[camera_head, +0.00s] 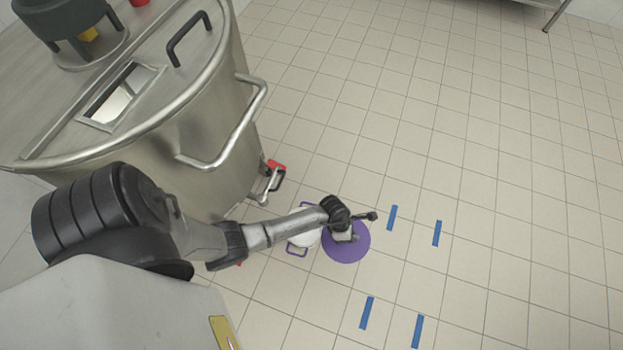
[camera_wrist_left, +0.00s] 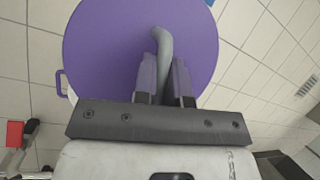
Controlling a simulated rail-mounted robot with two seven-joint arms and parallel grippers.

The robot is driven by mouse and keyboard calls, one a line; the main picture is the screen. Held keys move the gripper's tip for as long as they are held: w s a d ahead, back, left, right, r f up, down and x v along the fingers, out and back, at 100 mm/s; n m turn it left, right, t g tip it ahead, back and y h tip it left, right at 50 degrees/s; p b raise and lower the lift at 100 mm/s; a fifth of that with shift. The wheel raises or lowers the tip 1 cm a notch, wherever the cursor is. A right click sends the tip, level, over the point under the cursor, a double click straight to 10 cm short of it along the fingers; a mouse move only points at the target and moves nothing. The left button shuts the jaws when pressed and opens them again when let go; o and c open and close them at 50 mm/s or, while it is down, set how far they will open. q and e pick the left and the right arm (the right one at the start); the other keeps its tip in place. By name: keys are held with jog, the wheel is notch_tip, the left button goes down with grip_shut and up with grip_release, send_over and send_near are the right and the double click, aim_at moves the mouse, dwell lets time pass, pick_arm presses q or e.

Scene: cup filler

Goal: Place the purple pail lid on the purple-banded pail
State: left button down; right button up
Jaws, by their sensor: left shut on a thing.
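The purple pail lid (camera_head: 348,249) is a flat round disc with a grey curved handle (camera_wrist_left: 162,45). My left gripper (camera_head: 345,236) is shut on that handle; its fingers (camera_wrist_left: 164,85) grip both sides of it in the left wrist view, where the lid (camera_wrist_left: 105,50) fills the upper middle. The pail (camera_head: 302,240) is white with purple side handles and sits on the floor below my left forearm, partly hidden by it. In the head view the lid shows to the right of the pail. In the wrist view only a purple pail handle (camera_wrist_left: 62,84) and a sliver of white show past the lid.
A large steel tank (camera_head: 215,130) with a bar handle stands at the left. A red-handled valve (camera_head: 274,168) projects from its lower side near the pail. Blue tape strips (camera_head: 391,218) mark the tiled floor, which is clear to the right.

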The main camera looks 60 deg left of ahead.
pick_arm(q)
jog(key=s+a+f+n+b, duration=0.1)
jog(key=s+a+f+b, duration=0.2)
jog(key=a+f+b, duration=0.1)
jog(key=s+a+f+n+b, duration=0.1)
jog(key=s+a+f+b, duration=0.1)
jog(key=a+f+b, duration=0.2)
jog(key=s+a+f+t+b, duration=0.1)
jog(key=s+a+f+b, duration=0.2)
jog(key=a+f, duration=0.5)
notch_tip(320, 180, down, 2)
jog(key=shift+s+a+f+n+y+b, duration=0.1)
jog(key=shift+s+a+n+y+b, duration=0.1)
jog(key=shift+s+n+y+b, duration=0.25)
jog(key=shift+w, duration=0.1)
jog(key=shift+a, duration=0.1)
jog(key=c, duration=1.6)
grip_release()
jog(key=o, duration=0.4)
